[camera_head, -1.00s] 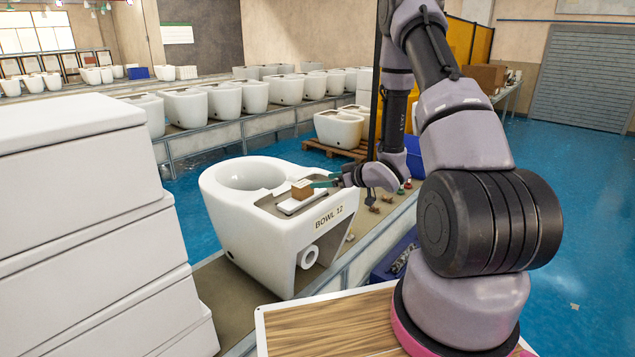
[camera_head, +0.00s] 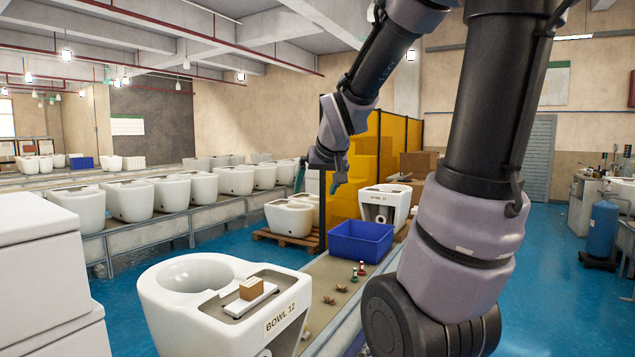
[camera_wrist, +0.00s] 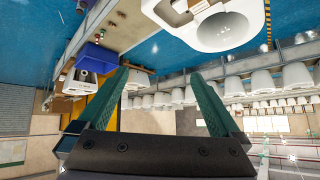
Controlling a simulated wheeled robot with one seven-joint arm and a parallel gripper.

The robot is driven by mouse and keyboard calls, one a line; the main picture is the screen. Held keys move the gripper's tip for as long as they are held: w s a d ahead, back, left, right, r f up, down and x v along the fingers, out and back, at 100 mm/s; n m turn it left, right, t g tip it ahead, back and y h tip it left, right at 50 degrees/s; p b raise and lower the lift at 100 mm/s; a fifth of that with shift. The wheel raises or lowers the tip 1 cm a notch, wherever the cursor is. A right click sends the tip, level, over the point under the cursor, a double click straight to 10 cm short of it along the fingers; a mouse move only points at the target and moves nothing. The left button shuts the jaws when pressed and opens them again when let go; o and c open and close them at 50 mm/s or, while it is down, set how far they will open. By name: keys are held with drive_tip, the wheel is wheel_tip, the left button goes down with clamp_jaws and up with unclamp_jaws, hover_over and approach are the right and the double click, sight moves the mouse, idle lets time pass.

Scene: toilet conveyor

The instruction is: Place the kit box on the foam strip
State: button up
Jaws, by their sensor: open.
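The kit box (camera_head: 251,289), a small brown box, rests on the white foam strip (camera_head: 236,307) on the rear deck of the white toilet bowl labelled BOWL 12 (camera_head: 178,312). The box looks upright and sits toward the strip's far end. My gripper (camera_head: 338,176) is raised well above and beyond the bowl, apart from the box. In the wrist view my gripper (camera_wrist: 159,72) shows two green fingers spread apart with nothing between them. The bowl also shows upside down at the top of the wrist view (camera_wrist: 184,13).
A blue crate (camera_head: 360,243) and small red-and-green items (camera_head: 358,270) stand farther along the conveyor. Another bowl (camera_head: 384,207) is behind the crate. White stacked boxes (camera_head: 45,270) stand at the left. Yellow panels (camera_head: 398,145) rise behind my arm.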

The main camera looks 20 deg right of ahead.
drive_tip(key=s+a+r+m+g+y, duration=0.1)
drive_tip(key=s+a+r, duration=0.1)
drive_tip(key=s, duration=0.6)
drive_tip(key=s+a+r+g+y, duration=0.1)
drive_tip(key=s+a, duration=0.3)
drive_tip(key=s, duration=0.4)
drive_tip(key=shift+a+r+m+y, duration=0.35)
drive_tip(key=shift+r+m+y, duration=0.05)
drive_tip(key=shift+y, duration=0.1)
